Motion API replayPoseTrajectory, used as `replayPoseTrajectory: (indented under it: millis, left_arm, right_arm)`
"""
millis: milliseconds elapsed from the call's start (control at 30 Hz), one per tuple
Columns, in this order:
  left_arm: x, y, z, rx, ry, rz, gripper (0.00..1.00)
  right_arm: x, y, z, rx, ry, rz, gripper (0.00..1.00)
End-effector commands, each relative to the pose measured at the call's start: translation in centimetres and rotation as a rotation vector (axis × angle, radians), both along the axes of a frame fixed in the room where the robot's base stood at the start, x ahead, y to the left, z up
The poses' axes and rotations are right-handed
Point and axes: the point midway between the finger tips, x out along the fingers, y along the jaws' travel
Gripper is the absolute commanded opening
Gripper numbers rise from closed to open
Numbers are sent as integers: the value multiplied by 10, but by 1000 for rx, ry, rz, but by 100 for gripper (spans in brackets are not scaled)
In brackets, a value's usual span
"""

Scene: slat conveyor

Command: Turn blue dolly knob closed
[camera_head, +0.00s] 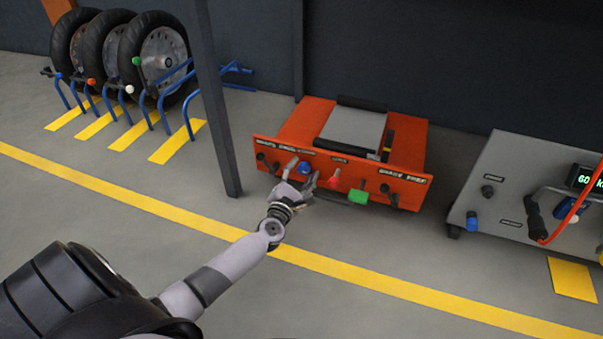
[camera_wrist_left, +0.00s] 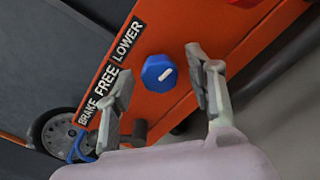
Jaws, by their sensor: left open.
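The blue knob (camera_head: 304,167) is on the front panel of an orange dolly (camera_head: 405,157). In the left wrist view the blue knob (camera_wrist_left: 157,74) is faceted, with a short white mark on its face, beside labels reading "BRAKE FREE" and "LOWER". My left gripper (camera_head: 302,186) is open and empty in front of the panel, just below the knob in the head view. In the wrist view its two fingers appear on either side of the knob with gaps to it. How far the fingertips are from the panel is hard to tell. My right gripper is not in view.
A red knob (camera_head: 334,180) and a green knob (camera_head: 358,196) sit to the right on the same panel. A dark post (camera_head: 212,100) stands close left of the dolly. A grey console (camera_head: 510,170) stands at right, wheels in a blue rack (camera_head: 190,118) at left. The front floor is clear.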

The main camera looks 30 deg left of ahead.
Motion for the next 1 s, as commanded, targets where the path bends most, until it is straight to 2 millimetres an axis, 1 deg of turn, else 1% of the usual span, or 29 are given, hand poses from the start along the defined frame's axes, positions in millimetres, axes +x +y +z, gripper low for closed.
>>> replayPoseTrajectory:
  millis: [67, 733, 1000]
  left_arm:
    - [0, 0, 0, 0, 0, 0, 46]
    - [0, 0, 0, 0, -1, -1, 1]
    - [0, 0, 1, 28, 7, -1, 1]
  right_arm:
    - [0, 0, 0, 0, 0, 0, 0]
    - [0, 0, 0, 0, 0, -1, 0]
    - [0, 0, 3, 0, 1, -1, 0]
